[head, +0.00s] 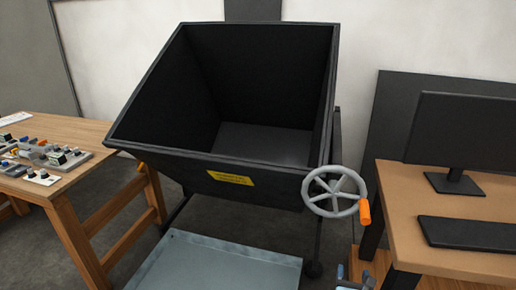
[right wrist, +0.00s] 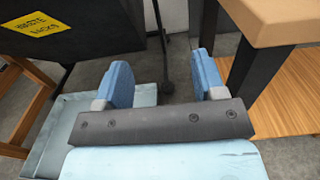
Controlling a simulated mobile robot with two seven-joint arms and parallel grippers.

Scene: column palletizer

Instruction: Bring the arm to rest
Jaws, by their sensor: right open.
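My right gripper (right wrist: 166,82) is open and empty in the right wrist view, its two blue fingers apart with floor and a dark caster leg beyond them. In the head view, only the top of my right gripper (head: 355,277) shows at the bottom edge, right of centre. It is below the handwheel (head: 335,191) and apart from it. My left gripper is not in view.
A black tilted bin (head: 225,165) with a yellow label stands in the middle, above a grey tray (head: 215,262). A wooden bench (head: 85,128) with small parts is at left. A desk (head: 395,190) with monitor (head: 465,130) and keyboard (head: 470,232) is close at right.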

